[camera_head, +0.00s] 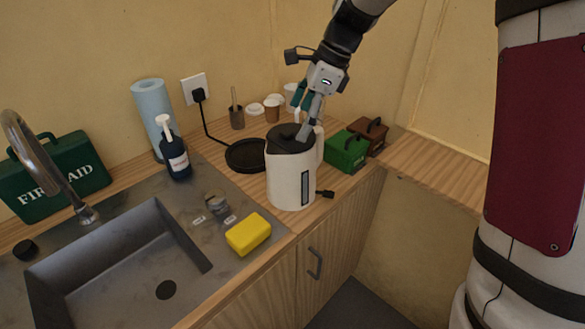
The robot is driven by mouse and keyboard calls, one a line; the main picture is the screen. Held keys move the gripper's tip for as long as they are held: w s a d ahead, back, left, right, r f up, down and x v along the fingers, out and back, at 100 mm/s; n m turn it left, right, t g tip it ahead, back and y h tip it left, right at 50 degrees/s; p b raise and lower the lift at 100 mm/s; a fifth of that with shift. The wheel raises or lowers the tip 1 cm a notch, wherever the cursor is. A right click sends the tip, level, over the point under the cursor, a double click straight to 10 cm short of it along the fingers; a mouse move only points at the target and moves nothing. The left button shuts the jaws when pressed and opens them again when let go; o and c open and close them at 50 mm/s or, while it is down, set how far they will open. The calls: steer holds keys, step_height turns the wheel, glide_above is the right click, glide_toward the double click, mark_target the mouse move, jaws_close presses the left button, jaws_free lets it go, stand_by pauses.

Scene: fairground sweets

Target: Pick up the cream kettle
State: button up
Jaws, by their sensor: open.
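The cream kettle (285,183) stands upright on the wooden counter near its front edge, to the right of the sink. It has a dark lid, a cream handle on its right side and a dark-framed window low on its front. My gripper (307,128) points down over the top right of the kettle, by the upper part of the handle. It is open. Its fingers overlap the lid and handle in the picture, and I cannot tell whether they touch or straddle the handle.
A black round base (246,156) with a cord to the wall socket (197,88) lies behind. A green box (345,152) and brown box (369,135) stand close right. A yellow sponge (248,234), soap bottle (174,157) and sink (110,262) are left.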

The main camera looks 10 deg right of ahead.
mark_target(292, 137)
steer(key=shift+p+x, duration=0.4)
steer(key=shift+x, duration=2.4)
steer(key=shift+d, duration=0.2)
steer(key=c, duration=1.6)
steer(key=shift+r, duration=0.15)
